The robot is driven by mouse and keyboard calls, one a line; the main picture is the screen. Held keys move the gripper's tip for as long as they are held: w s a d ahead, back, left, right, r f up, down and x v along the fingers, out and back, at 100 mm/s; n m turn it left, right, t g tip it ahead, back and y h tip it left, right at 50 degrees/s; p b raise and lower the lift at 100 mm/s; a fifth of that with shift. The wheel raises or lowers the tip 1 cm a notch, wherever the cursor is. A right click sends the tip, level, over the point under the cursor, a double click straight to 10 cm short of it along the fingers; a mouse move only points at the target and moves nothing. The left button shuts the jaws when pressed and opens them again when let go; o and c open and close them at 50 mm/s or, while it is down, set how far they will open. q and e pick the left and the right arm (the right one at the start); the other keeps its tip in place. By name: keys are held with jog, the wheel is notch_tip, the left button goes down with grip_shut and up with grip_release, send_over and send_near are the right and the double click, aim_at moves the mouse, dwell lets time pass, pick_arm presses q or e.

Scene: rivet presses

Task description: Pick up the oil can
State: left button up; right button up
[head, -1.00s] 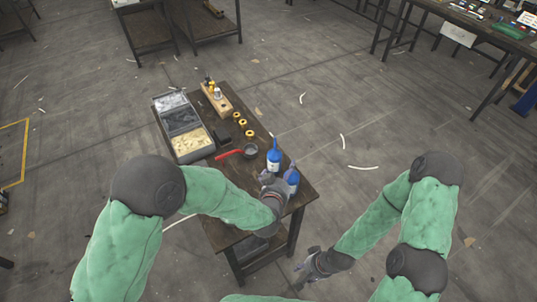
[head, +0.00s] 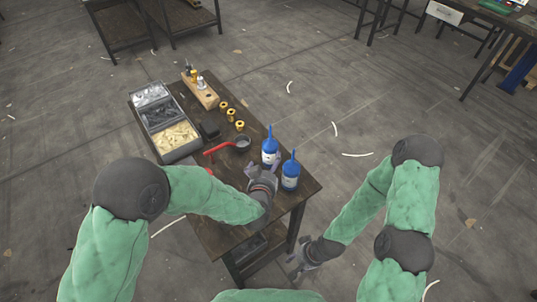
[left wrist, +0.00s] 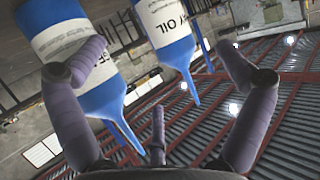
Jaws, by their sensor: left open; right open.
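Two blue-and-white bottles with pointed blue spouts stand upright near the table's right end: a farther bottle (head: 270,154) and a nearer one (head: 290,177). Their labels are too small to read in the head view. In the left wrist view, one bottle (left wrist: 163,28) reads "OIL" and lies between the finger directions. The other bottle (left wrist: 70,35) is partly behind the left-hand finger, its label cut off. My left gripper (head: 262,166) is open and empty, just left of both bottles. My right gripper (head: 294,265) is open and empty, low beside the table's front right.
Open floor lies right of the table.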

aim_at(272, 156)
pick_arm(q)
jog(key=b+x, duration=0.1)
jog(key=x, duration=0.4)
jog(key=shift+w+f, duration=0.1)
jog(key=shift+w, duration=0.15)
jog(key=b+x, duration=0.2)
jog(key=x, duration=0.2)
jog(key=shift+d+f, duration=0.15)
jog(key=shift+d, duration=0.05)
jog(key=shift+w+f+b, duration=0.1)
jog(key=shift+w+b, duration=0.25)
jog(key=shift+w, duration=0.1)
jog(key=c, duration=1.3)
